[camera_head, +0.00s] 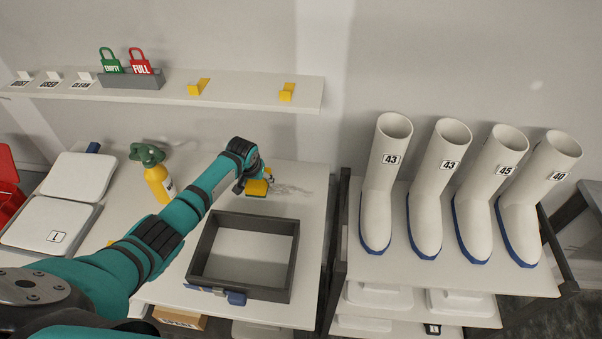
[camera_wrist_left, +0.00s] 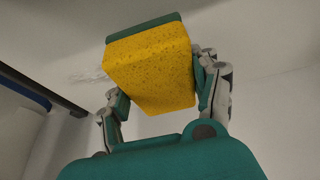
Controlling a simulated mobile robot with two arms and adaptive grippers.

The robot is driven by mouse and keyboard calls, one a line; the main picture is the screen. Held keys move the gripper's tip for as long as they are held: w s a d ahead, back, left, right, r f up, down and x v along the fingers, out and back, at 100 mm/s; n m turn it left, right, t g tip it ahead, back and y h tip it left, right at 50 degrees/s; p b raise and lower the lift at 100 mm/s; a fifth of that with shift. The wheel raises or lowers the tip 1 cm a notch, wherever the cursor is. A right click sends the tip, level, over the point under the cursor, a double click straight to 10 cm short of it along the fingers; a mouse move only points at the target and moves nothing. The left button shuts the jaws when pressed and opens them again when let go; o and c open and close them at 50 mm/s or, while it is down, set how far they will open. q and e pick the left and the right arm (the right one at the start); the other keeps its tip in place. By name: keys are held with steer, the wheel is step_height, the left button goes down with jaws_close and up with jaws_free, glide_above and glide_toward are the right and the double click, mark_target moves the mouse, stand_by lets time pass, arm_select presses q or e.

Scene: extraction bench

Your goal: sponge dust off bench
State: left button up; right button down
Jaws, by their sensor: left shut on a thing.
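The sponge (camera_head: 258,187) is yellow with a dark green face, at the back of the bench (camera_head: 312,215). My left gripper (camera_head: 254,178) is shut on it. In the left wrist view the sponge (camera_wrist_left: 153,68) sits between the two fingers of the gripper (camera_wrist_left: 160,85), yellow side toward the camera. A patch of grey dust (camera_head: 290,189) lies on the bench just right of the sponge. A pale streaky patch of dust (camera_wrist_left: 88,74) also shows left of the sponge in the left wrist view. I cannot tell whether the sponge touches the bench. My right gripper is not in view.
A dark-rimmed open tray (camera_head: 292,262) stands in front of the sponge. A yellow spray bottle (camera_head: 160,184) with green head stands left of my arm. White lidded boxes (camera_head: 80,178) are at the left. A shelf (camera_head: 225,91) hangs above. White boots (camera_head: 440,190) stand on a rack at right.

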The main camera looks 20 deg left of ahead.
arm_select(q)
steer(key=shift+r+p, duration=0.35)
steer(key=shift+r, duration=0.4)
steer(key=shift+s+r+p, duration=0.1)
steer(key=shift+r+p, duration=0.4)
steer(key=shift+r, duration=0.5)
steer(key=shift+d, duration=0.1)
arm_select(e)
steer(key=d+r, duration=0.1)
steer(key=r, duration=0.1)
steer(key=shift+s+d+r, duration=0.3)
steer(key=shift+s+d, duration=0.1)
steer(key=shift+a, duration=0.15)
